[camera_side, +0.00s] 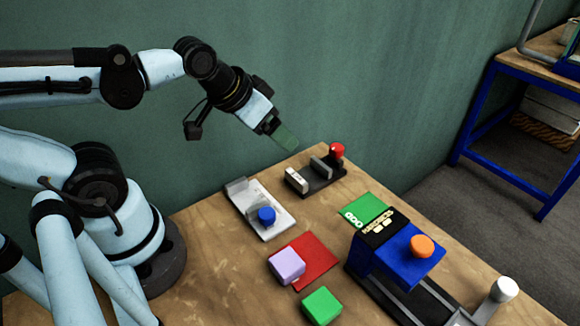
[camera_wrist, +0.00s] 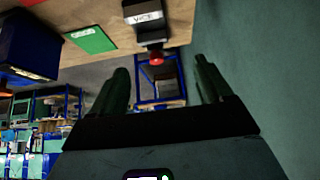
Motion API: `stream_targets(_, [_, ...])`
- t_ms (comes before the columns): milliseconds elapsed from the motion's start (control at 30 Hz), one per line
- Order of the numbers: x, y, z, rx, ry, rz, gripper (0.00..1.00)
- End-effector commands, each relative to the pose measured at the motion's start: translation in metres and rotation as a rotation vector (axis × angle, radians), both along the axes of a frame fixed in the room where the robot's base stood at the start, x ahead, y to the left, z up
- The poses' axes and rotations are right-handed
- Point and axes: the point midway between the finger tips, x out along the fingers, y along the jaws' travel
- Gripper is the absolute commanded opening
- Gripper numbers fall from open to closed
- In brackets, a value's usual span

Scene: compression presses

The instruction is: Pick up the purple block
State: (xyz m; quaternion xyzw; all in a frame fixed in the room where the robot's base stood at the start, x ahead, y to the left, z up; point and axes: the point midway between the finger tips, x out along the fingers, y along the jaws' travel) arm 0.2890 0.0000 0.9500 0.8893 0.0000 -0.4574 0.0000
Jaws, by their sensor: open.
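The purple block (camera_side: 287,265) is a pale lilac, rounded block in the side view. It lies at the left edge of a red square mat (camera_side: 315,257) on the wooden table. My gripper (camera_side: 287,137) is raised above the back of the table, well away from the block and up and left of it in the picture. In the wrist view my gripper (camera_wrist: 160,88) has its two dark green fingers spread apart with nothing between them. The purple block does not show in the wrist view.
A green block (camera_side: 321,306) sits near the purple one. A grey device with a blue button (camera_side: 266,215), a black vice with a red knob (camera_side: 337,151), a green mat (camera_side: 367,209) and a blue press with an orange knob (camera_side: 422,246) stand around. Bare wood (camera_side: 215,275) lies left.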

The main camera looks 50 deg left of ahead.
Motion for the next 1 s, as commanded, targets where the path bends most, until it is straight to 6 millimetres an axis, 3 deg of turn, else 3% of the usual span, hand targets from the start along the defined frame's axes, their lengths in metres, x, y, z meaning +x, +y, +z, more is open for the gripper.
stream_targets(133, [0.000,-0.003,0.000,-0.004,0.006,-0.003,0.79])
stream_targets(233, [-0.003,-0.017,-0.001,-0.024,0.039,-0.017,0.79])
stream_targets(367, [-0.014,-0.054,-0.004,-0.066,0.140,-0.042,0.79])
stream_targets(500, [-0.039,-0.100,-0.006,-0.083,0.285,-0.054,0.79])
stream_targets(700, [-0.078,-0.143,-0.006,-0.043,0.436,-0.032,0.79])
stream_targets(833, [-0.094,-0.156,-0.004,-0.012,0.483,-0.014,0.79])
stream_targets(1000, [-0.101,-0.160,-0.007,0.002,0.501,0.000,0.79])
